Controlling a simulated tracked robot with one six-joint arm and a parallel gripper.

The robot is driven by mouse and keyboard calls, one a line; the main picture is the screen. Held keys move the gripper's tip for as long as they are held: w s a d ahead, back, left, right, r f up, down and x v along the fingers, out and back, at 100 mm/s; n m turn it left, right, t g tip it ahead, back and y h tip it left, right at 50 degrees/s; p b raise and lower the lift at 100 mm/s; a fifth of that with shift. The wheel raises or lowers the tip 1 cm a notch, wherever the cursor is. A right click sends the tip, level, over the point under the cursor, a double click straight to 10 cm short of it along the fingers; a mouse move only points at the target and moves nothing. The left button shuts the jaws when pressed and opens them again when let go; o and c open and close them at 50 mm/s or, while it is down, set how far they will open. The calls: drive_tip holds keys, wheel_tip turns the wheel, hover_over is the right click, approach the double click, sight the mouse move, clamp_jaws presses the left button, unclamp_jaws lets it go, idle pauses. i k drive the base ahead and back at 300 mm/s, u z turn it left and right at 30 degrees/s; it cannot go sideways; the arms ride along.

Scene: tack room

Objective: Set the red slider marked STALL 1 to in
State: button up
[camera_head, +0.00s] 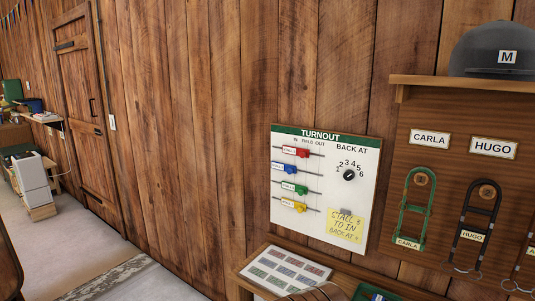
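The white turnout board (325,228) hangs on the plank wall under a green TURNOUT strip. It has several sliders on horizontal rods, beneath small IN, middle and OUT headings. The red slider (303,153) is on the top rod, near the rod's middle, with rod showing on both sides. A small white tag (289,150) sits at its left; its lettering is too small to read surely. The blue slider (291,169) below is further left. The green slider (301,189) and yellow slider (300,207) sit near the red one's position.
A black BACK AT dial (349,175) and yellow handwritten note (345,226) are right of the sliders. A wooden table (246,273) with a framed card stands below. A rack board (455,190) with hanging tack and a helmet (497,49) is at right. Floor is open at left.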

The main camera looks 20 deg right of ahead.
sight(302, 153)
drive_tip(key=u, duration=0.25)
drive_tip(key=i, duration=1.2)
